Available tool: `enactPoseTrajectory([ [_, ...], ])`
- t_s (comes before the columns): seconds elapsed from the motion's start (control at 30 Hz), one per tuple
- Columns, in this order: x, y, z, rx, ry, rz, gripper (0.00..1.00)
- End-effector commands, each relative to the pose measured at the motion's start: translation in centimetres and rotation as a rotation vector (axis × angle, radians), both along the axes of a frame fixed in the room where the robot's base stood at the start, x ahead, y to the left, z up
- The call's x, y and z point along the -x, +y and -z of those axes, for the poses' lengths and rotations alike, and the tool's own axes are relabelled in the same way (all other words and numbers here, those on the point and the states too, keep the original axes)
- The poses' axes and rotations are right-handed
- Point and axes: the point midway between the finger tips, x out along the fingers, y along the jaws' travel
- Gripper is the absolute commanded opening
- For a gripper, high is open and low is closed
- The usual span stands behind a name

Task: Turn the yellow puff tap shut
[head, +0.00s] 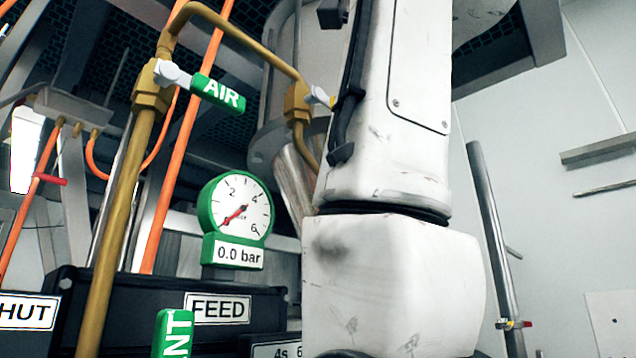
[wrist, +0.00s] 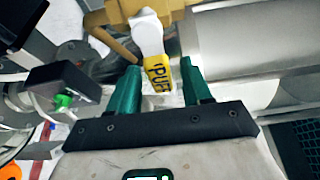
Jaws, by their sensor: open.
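The yellow puff tap handle (wrist: 158,76) shows in the wrist view, on a white stem (wrist: 147,35) below a brass valve body (wrist: 120,10). The handle's lettering is partly visible. My gripper (wrist: 160,67) is open, with one green finger to the left of the handle and one to the right. The handle lies between the fingers in the picture; a gap shows beside it, and I cannot tell how deep it sits. In the head view my arm hides the gripper. A brass valve (head: 297,101) with a white stem is partly covered by my arm there.
In the head view, a green AIR tap handle (head: 218,92) sits on a brass pipe at upper left. A green-rimmed gauge (head: 237,207) reads 0.0 bar above a dark box labelled FEED (head: 220,309). A grey post (head: 490,230) stands at right. Several orange hoses run at left.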

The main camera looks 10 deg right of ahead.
Motion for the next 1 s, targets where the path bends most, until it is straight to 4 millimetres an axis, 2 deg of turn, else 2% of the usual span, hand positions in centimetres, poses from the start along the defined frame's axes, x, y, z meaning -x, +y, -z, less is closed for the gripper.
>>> enactPoseTrajectory([
  [0.3, 5.8, -1.4, 0.3, -0.003, -0.004, -0.001, 0.49],
  [0.5, 8.6, -2.1, 0.2, -0.002, -0.003, 0.000, 0.49],
  [0.7, 9.6, -2.3, 0.1, -0.001, 0.000, 0.001, 0.49],
  [1.0, 9.6, -2.3, 0.0, -0.001, 0.000, 0.001, 0.49],
])
